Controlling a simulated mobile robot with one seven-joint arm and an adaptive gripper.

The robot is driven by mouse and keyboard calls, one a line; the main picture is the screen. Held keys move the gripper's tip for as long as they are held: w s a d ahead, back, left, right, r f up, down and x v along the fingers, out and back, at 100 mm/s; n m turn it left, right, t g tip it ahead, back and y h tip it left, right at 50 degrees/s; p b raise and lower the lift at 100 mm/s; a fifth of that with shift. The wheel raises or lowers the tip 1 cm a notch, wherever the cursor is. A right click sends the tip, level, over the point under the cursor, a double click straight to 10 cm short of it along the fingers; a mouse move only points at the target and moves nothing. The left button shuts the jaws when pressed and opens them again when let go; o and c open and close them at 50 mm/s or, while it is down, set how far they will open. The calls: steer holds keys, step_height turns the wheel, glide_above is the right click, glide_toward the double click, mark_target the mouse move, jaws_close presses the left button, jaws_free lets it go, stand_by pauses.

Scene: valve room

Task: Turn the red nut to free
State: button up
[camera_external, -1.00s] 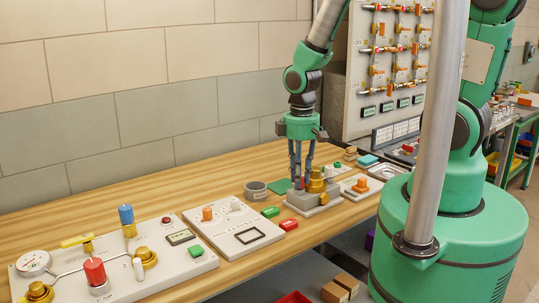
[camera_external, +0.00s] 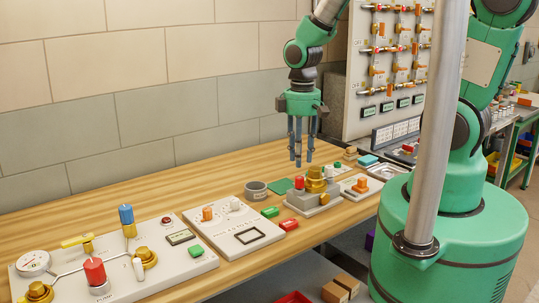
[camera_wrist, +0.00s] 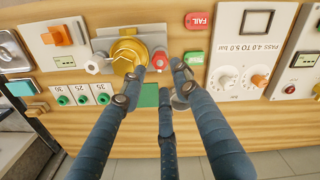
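The red nut (camera_external: 299,182) sits on a grey fixture block (camera_external: 313,208) beside a larger brass fitting (camera_external: 316,180). In the wrist view the red nut (camera_wrist: 160,61) shows just right of the brass fitting (camera_wrist: 128,55), between and beyond my fingertips. My three-fingered gripper (camera_external: 301,160) hangs above the nut, pointing down, apart from it. In the wrist view my gripper (camera_wrist: 160,82) has its fingers spread with nothing between them. The nut's lower side is hard to make out.
A green mat (camera_external: 280,186) and a grey cup (camera_external: 256,191) lie left of the fixture. A red FAIL block (camera_external: 288,224) and a green block (camera_external: 270,212) are in front. A panel with an orange knob (camera_external: 361,186) stands to the right.

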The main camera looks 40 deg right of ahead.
steer(key=shift+r, duration=2.65)
steer(key=shift+r, duration=0.1)
step_height(320, 180, up, 11)
steer(key=m+t+b, duration=0.3)
steer(key=m+b, duration=0.1)
glide_above(300, 178)
steer(key=s+d, duration=0.2)
steer(key=d, duration=0.3)
steer(key=s+d+r+m+t+b, duration=0.2)
steer(key=s+d+r+m+b, duration=0.1)
steer(key=s+r, duration=0.4)
steer(key=shift+s+d+r+m+t, duration=0.3)
steer(key=shift+d+r+m, duration=0.15)
steer(key=shift+d, duration=0.2)
steer(key=shift+w+r, duration=0.1)
